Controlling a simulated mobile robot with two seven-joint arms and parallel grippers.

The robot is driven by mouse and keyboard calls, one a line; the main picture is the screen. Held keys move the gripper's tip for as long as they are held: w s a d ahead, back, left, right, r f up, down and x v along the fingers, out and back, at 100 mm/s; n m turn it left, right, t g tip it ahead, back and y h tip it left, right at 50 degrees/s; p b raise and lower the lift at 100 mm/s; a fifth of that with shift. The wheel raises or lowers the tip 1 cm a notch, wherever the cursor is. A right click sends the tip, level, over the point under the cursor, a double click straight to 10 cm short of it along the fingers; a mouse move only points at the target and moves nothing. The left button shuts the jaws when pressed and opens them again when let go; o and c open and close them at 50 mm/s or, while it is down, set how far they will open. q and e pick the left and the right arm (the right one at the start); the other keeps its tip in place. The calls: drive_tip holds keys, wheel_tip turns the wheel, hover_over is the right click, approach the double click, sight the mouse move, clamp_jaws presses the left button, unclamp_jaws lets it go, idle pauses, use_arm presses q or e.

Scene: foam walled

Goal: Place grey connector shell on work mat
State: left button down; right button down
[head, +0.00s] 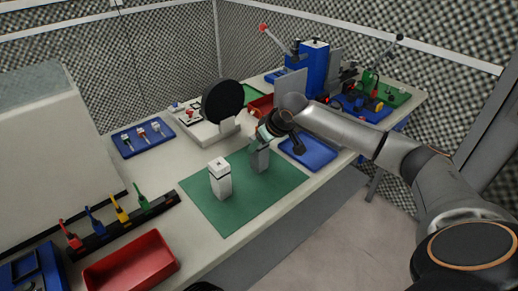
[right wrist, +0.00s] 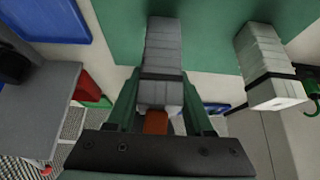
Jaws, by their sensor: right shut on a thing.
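The grey connector shell (head: 260,160) is an upright ribbed block at the back right part of the green work mat (head: 225,220). My right gripper (head: 262,141) is shut on its upper end, coming down from above. In the right wrist view the shell (right wrist: 161,52) sits between the gripper's fingers (right wrist: 157,110), its far end over the green mat (right wrist: 215,25). I cannot tell whether its base touches the mat. My left gripper is not in view.
A white ribbed block with a black band (head: 220,180) stands on the mat, left of the shell. A blue tray (head: 308,153) lies right of the mat. A red bin (head: 130,264) and a rack of coloured tools (head: 120,221) are at left. The mat's front is clear.

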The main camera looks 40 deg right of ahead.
drive_tip(key=shift+f, duration=0.6)
drive_tip(key=shift+f, duration=0.1)
drive_tip(key=shift+c, duration=1.4)
unclamp_jaws()
drive_tip(key=v, duration=1.2)
